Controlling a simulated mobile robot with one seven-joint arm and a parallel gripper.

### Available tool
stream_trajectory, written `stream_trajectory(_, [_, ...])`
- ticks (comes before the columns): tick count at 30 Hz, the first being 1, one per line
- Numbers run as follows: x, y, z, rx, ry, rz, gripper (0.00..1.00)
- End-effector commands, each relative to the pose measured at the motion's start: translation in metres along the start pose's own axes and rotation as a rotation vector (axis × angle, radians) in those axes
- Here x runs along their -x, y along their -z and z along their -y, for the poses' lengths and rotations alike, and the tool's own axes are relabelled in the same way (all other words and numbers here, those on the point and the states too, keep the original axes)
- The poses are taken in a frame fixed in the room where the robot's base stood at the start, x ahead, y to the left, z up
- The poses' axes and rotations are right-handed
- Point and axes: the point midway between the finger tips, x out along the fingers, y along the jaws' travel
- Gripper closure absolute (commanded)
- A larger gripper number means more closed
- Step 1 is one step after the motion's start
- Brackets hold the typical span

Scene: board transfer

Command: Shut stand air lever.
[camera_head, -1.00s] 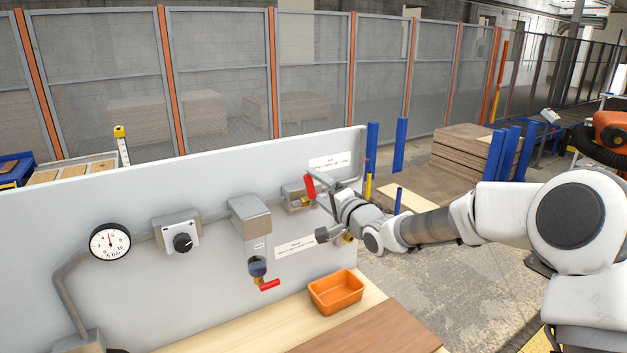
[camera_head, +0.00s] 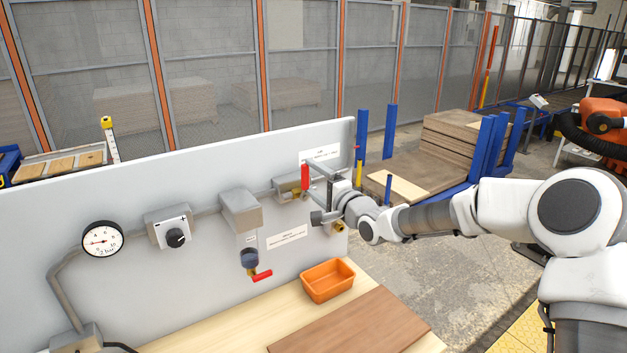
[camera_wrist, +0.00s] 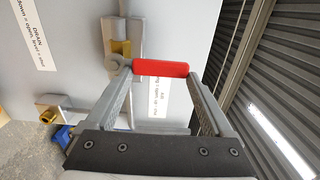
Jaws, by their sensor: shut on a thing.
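The air lever (camera_head: 305,177) has a red handle on a brass valve at the right end of the grey panel (camera_head: 150,205); it stands about upright in the head view. In the wrist view the red handle (camera_wrist: 160,68) lies across between my fingertips, beside the label (camera_wrist: 158,97) that reads AIR. My gripper (camera_wrist: 160,74) is shut on this handle; in the head view my gripper (camera_head: 314,188) reaches it from the right. The pressure gauge (camera_head: 103,239) has its needle pointing left, to the low side.
A second red lever (camera_head: 262,275) sits under the filter bowl (camera_head: 250,258). A knob box (camera_head: 170,230) is left of it. An orange bin (camera_head: 327,280) and a brown board (camera_head: 350,325) lie on the bench below. Stacked boards and blue posts (camera_head: 361,135) stand behind right.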

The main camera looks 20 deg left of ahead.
Motion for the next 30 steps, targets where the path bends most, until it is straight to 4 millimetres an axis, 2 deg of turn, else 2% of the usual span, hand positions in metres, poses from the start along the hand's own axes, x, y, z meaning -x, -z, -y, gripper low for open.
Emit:
stream_trajectory(1, [0.000,0.000,0.000,-0.007,0.000,-0.001,1.00])
stream_trajectory(2, [0.000,0.000,0.000,-0.006,0.000,-0.001,0.08])
stream_trajectory(3, [0.000,0.000,0.000,-0.006,0.000,-0.001,0.01])
stream_trajectory(11, [0.001,0.000,0.000,-0.003,0.000,-0.001,0.00])
stream_trajectory(16, [0.013,0.001,0.000,-0.002,0.000,-0.002,0.00])
stream_trajectory(30, [0.102,0.002,-0.001,-0.002,-0.001,-0.005,0.00])
